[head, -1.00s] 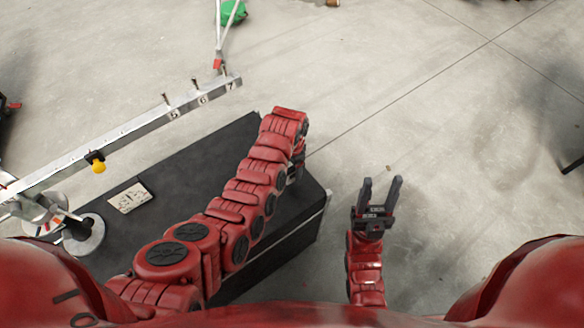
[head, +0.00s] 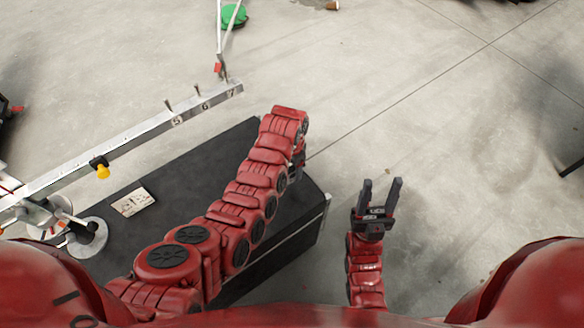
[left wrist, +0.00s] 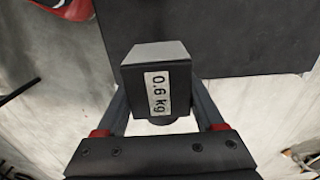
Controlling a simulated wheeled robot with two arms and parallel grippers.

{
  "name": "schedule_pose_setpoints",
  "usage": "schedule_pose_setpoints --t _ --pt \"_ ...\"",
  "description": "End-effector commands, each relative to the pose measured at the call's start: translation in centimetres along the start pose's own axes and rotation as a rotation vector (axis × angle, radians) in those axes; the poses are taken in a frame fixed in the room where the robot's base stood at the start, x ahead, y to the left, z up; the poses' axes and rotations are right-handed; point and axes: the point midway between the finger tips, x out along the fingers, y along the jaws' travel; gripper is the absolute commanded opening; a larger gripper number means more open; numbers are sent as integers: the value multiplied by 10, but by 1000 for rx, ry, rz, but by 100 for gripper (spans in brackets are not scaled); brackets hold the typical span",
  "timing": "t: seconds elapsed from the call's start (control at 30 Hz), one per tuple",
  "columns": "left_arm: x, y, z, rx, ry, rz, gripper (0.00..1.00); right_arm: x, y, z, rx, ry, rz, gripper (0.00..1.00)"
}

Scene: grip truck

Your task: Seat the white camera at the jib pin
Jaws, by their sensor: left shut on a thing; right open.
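My left gripper (left wrist: 160,112) is shut on a dark grey box (left wrist: 160,52) with a white label reading "0.6 kg". In the head view my left arm hides most of this gripper and the box. No clearly white camera shows; I cannot tell whether the box is the camera. The silver jib beam (head: 130,134) lies diagonally at the left, with numbers 5, 6 and 7 and short upright pins (head: 169,104) at its far end. The held box is apart from the beam. My right gripper (head: 376,208) is open and empty over the floor at the right.
A large black case or platform (head: 185,180) lies under my left arm, with a pale card (head: 133,202) on it. A yellow knob (head: 103,171) hangs beside the beam. A round metal plate (head: 90,240) is at lower left. A green object (head: 234,17) is at the top.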

Motion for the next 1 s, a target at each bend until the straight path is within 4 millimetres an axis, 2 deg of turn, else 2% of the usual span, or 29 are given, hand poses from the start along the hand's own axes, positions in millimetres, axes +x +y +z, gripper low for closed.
schedule_pose_setpoints --t 0.8,1.0 --pt "-53 -1 -1 0 3 -2 40 30 2 -5 0 0 0 50" --pt "-55 0 0 0 1 -1 40 30 2 -5 0 0 0 50"
